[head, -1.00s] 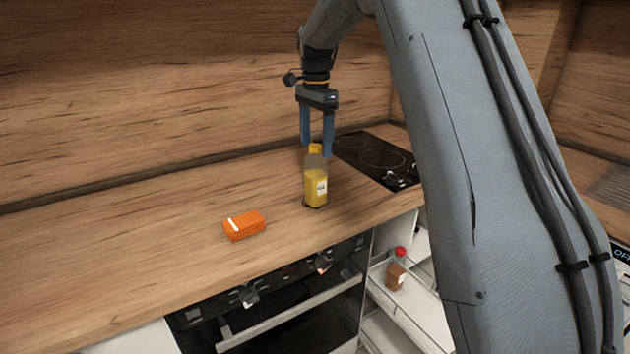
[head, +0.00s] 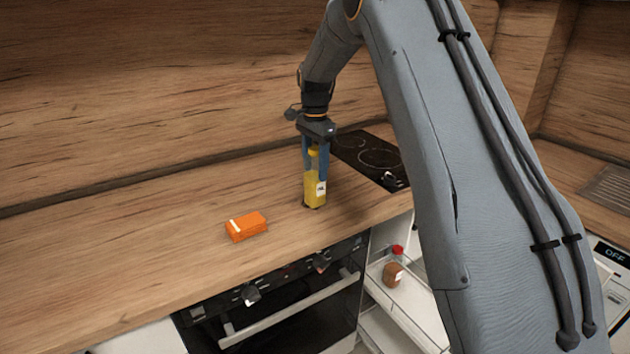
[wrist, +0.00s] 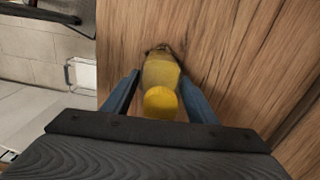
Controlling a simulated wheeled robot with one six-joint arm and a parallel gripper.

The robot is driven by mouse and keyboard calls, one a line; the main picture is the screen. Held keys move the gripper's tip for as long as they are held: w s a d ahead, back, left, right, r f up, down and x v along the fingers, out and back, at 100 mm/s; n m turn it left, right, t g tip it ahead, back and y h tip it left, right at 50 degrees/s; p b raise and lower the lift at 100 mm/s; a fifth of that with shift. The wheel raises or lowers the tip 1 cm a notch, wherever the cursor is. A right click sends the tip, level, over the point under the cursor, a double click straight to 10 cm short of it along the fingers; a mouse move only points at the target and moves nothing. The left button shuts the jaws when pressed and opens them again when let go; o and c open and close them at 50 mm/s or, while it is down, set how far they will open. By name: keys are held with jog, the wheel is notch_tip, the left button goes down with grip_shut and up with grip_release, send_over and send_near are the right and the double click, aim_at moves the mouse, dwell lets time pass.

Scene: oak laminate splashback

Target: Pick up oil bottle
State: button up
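The oil bottle (head: 315,190) stands upright on the wooden counter, with yellow oil, a small white label and a yellow cap. My gripper (head: 316,168) is lowered over it from above, with blue fingers on either side of its upper part. In the wrist view the bottle's yellow cap (wrist: 160,102) lies between the two fingers of my gripper (wrist: 162,95). Gaps show between the fingers and the cap, so the gripper looks open around the bottle.
An orange packet (head: 246,226) lies on the counter to the left. A black cooktop (head: 368,158) is behind the bottle. Below, a drawer (head: 405,305) is pulled out and holds a red-capped jar (head: 393,272). The oven (head: 290,310) is under the counter.

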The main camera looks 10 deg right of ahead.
grip_shut()
jog(key=shift+r, duration=0.1)
